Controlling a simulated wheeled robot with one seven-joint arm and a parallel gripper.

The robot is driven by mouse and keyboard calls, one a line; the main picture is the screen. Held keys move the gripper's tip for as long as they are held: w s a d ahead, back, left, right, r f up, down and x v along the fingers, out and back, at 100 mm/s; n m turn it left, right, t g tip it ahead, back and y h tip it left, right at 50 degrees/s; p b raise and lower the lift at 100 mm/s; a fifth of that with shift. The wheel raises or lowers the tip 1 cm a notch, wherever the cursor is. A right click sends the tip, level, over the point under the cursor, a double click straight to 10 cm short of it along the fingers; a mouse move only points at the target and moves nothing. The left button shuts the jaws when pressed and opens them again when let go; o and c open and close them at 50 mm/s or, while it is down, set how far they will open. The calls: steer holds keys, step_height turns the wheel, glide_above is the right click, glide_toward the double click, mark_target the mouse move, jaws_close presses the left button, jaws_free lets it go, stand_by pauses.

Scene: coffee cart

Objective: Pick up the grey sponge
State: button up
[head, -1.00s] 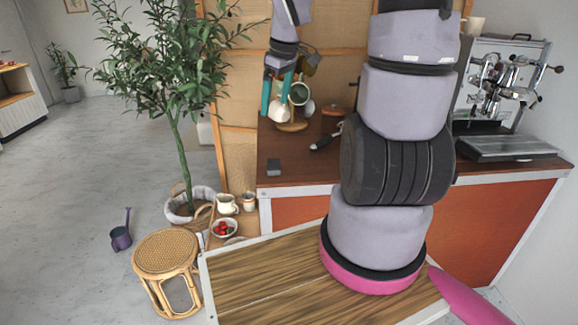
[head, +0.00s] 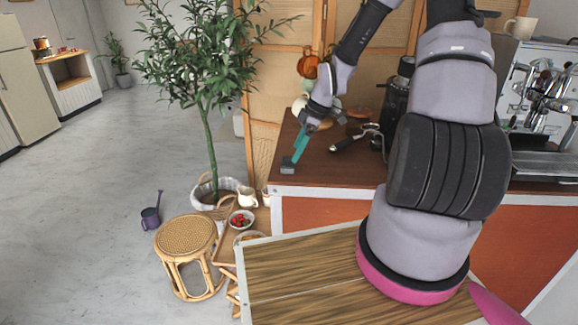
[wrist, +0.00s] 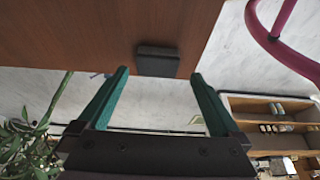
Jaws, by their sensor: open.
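The grey sponge (head: 288,167) is a small dark block lying flat on the brown counter (head: 340,172), near its left front corner. It also shows in the wrist view (wrist: 157,61), near the counter's edge, between and beyond the fingertips. My gripper (head: 296,152) has teal fingers that reach down close to the sponge in the head view. In the wrist view my gripper (wrist: 158,74) is open, with one finger to each side of the sponge's line and nothing between them. I cannot tell whether a finger touches the sponge.
A portafilter (head: 350,140) and a dark grinder (head: 397,105) stand right of my gripper. The espresso machine (head: 545,95) is at the right. A plant (head: 208,135) and a wicker stool (head: 186,236) stand left of the counter.

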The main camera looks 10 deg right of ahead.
mark_target(289, 161)
steer(key=x, duration=0.4)
steer(key=shift+w+a, duration=0.2)
steer(key=shift+a, duration=0.1)
steer(key=shift+w+a+f, duration=0.1)
steer(key=shift+a+f, duration=0.1)
steer(key=shift+f, duration=0.4)
steer(key=c, duration=1.3)
step_height(289, 161, up, 10)
